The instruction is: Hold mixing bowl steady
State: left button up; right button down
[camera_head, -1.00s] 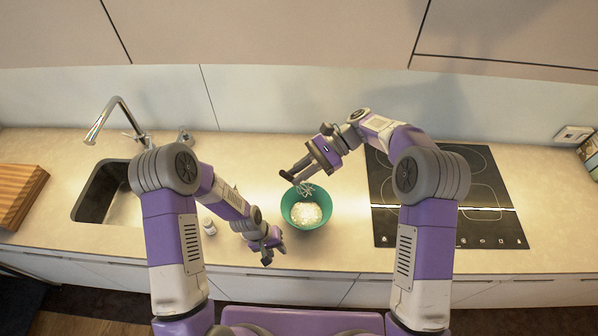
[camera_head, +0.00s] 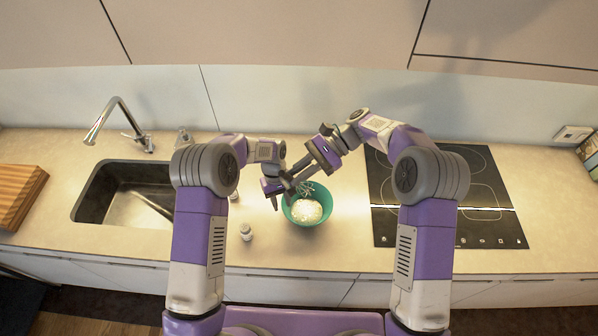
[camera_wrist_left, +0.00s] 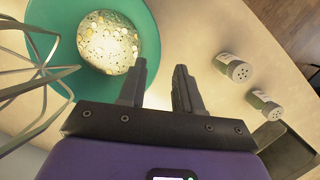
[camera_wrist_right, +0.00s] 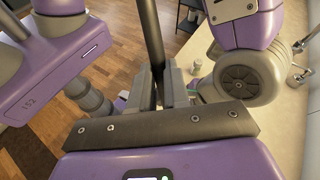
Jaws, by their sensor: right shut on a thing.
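The teal mixing bowl (camera_head: 325,217) stands on the counter and holds a pale, speckled mixture (camera_head: 306,211). It also shows at the upper left of the left wrist view (camera_wrist_left: 152,38). My left gripper (camera_head: 281,200) is open at the bowl's left rim. In the left wrist view (camera_wrist_left: 160,85), one finger overlaps the bowl and the other lies outside it; contact cannot be told. My right gripper (camera_head: 304,172) is shut on the whisk, whose wires (camera_head: 306,188) hang over the bowl. The whisk's dark handle shows in the right wrist view (camera_wrist_right: 152,35).
Two small shakers (camera_wrist_left: 235,68) (camera_wrist_left: 266,106) stand left of the bowl; one shows clearly in the head view (camera_head: 246,232). A sink (camera_head: 125,195) and wooden board (camera_head: 18,192) lie further left. The black cooktop (camera_head: 445,225) is at right.

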pick_arm(q)
jog(key=shift+x, duration=3.55)
grip_shut()
jog(key=shift+s, duration=0.15)
pick_arm(e)
jog(key=shift+d, duration=0.1)
pick_arm(q)
jog(key=shift+s+a+f, duration=0.15)
jog(key=shift+a, duration=0.05)
grip_release()
jog(key=o, duration=0.5)
jog(key=shift+c, duration=0.2)
jog(key=shift+d, duration=0.1)
